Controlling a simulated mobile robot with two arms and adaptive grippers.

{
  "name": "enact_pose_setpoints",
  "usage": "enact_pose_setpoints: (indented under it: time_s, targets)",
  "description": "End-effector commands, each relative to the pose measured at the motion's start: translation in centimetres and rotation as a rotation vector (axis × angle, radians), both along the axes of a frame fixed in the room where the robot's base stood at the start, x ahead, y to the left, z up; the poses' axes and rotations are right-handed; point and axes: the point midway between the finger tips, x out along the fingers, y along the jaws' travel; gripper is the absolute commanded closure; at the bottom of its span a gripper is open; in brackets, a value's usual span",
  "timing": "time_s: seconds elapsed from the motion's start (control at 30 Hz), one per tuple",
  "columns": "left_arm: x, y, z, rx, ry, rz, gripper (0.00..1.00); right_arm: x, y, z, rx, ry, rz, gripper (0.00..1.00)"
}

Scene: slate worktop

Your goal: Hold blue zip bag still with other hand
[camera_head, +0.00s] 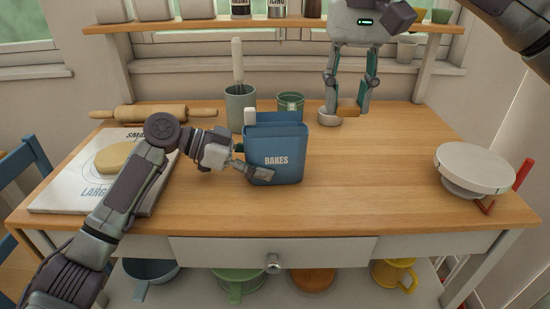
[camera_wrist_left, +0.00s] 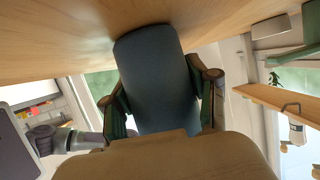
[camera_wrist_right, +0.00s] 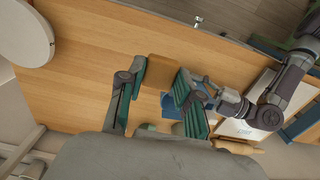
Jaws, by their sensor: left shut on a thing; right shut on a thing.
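The blue zip bag (camera_head: 275,160), lettered BAKES, stands upright on the wooden worktop near its middle. My left gripper (camera_head: 258,172) is shut on the bag's lower left side. In the left wrist view, the dark blue side of the bag (camera_wrist_left: 155,75) fills the space between the fingers. My right gripper (camera_head: 350,100) is above the back of the worktop, right of the bag. It is shut on a small orange-brown block (camera_head: 348,108), which also shows between its fingers in the right wrist view (camera_wrist_right: 158,72). The bag's inside is hidden.
A green-grey pot with a whisk (camera_head: 240,105) and a green tin (camera_head: 290,103) stand behind the bag. A rolling pin (camera_head: 150,113) and a board with dough (camera_head: 70,180) lie left. The front right worktop is clear.

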Motion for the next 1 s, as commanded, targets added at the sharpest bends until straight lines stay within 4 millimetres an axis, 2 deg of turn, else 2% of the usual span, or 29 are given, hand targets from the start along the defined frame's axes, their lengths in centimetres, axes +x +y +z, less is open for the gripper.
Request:
enact_pose_setpoints:
  time_s: [1.0]
  targets:
    - [0.0, 0.0, -0.2, 0.003, 0.002, 0.000, 0.74, 6.4, 5.2, 0.0, 0.000, 0.000, -0.001, 0.82]
